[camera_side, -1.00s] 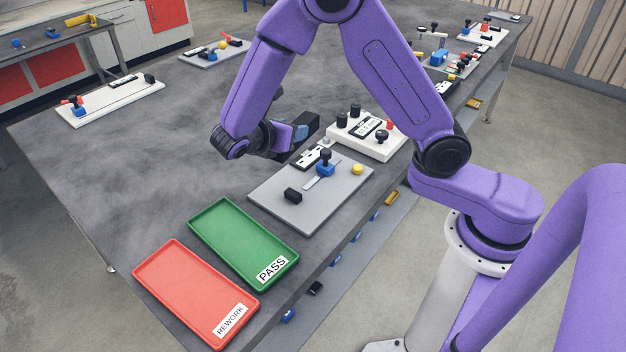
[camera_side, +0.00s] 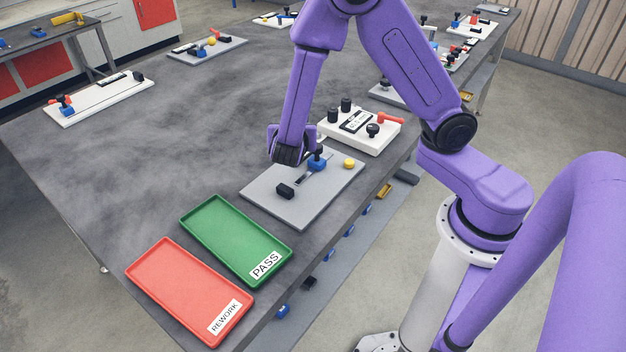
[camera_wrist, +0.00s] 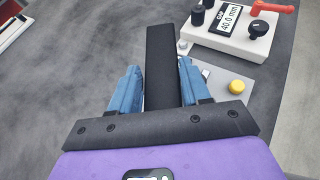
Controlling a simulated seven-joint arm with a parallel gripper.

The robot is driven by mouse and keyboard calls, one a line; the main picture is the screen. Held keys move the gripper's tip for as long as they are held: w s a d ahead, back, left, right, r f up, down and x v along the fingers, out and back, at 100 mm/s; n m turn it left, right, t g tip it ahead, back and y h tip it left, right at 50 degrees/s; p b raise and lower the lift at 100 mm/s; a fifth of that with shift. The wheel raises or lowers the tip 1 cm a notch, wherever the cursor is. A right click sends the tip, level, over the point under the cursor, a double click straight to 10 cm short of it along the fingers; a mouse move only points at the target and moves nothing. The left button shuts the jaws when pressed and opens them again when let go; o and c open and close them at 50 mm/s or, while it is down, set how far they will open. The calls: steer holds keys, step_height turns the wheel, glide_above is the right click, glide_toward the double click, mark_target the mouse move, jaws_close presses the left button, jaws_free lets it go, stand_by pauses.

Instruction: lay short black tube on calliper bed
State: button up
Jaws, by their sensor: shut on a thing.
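A black tube (camera_wrist: 160,42) is between the blue fingers of my gripper (camera_wrist: 159,72) in the wrist view, and the fingers are shut on it. It points away from the wrist, its far end over the grey bench. In the side view my wrist (camera_side: 288,150) hangs over the back left edge of the calliper bed and hides the fingers and the tube. The calliper bed is a flat grey plate (camera_side: 318,197) with a blue slider (camera_side: 317,164) with a black knob, a black block (camera_side: 285,191) and a yellow button (camera_side: 349,163). I cannot tell whether the tube touches the bed.
A white box (camera_side: 388,139) with a display, black posts and a red lever stands just behind the bed; the display reads 40.0 mm in the wrist view (camera_wrist: 230,18). A green PASS tray (camera_side: 225,235) and a red REWORK tray (camera_side: 185,285) lie in front.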

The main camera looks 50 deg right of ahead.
mark_target(304, 188)
steer(key=shift+s+d+f+n+t+y, duration=0.2)
steer(key=shift+s+n+t+y, duration=0.1)
steer(key=shift+n, duration=0.1)
steer(key=r+n+t+y, duration=0.1)
steer(key=r, duration=0.1)
steer(key=w+r+n+t+y, duration=0.1)
steer(key=r+n+y, duration=0.1)
steer(key=r, duration=0.1)
steer(key=w+r+n+t+y, duration=0.1)
steer(key=r+n+t+y, duration=0.1)
steer(key=r, duration=0.1)
steer(key=shift+w+r, duration=0.15)
steer(key=shift+r+n+y, duration=0.6)
steer(key=shift+r+n, duration=0.25)
steer(key=shift+n, duration=0.05)
steer(key=shift+f, duration=0.1)
stand_by(1.0)
